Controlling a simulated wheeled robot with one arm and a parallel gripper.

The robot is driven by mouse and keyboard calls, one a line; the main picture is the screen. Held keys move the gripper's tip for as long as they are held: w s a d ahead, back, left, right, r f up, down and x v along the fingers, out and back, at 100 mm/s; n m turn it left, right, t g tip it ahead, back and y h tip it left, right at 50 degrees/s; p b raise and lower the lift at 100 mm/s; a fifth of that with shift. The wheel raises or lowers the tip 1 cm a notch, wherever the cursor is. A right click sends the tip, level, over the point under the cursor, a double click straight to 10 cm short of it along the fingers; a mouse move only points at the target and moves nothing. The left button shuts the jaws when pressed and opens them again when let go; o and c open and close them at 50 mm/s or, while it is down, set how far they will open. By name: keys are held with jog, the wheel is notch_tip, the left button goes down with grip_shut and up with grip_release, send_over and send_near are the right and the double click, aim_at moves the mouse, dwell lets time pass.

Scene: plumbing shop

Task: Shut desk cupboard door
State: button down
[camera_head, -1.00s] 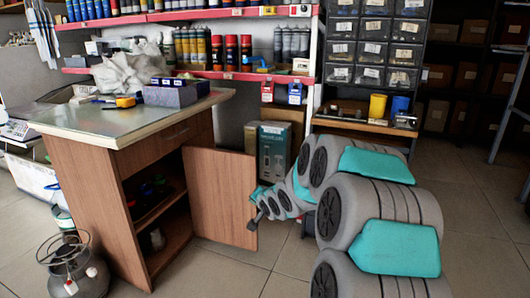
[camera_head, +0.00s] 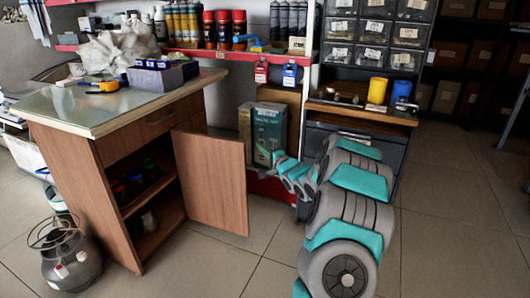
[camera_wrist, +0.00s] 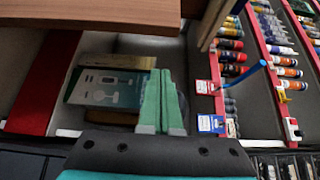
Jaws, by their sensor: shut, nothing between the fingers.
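The desk (camera_head: 95,105) stands at the left with its cupboard open. The brown cupboard door (camera_head: 212,182) is swung out to the right, and the shelves inside (camera_head: 150,190) show. My gripper (camera_head: 268,153) is just right of the door's outer edge, near the upper part of the door, with a small gap in the picture. Its tip is partly hidden in the head view. In the wrist view my gripper (camera_wrist: 163,100) has its teal fingers together, with nothing between them. A brown wooden panel (camera_wrist: 95,15) fills the top left there; I cannot tell if it is the door.
A low rack with a yellow cup (camera_head: 377,91) is to the right. A gas cylinder (camera_head: 75,262) stands left of the desk. Floor before the door is clear.

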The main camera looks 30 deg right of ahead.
jog(key=shift+w+a+b, duration=0.55)
jog(key=shift+w+a, duration=0.85)
jog(key=shift+a, duration=0.25)
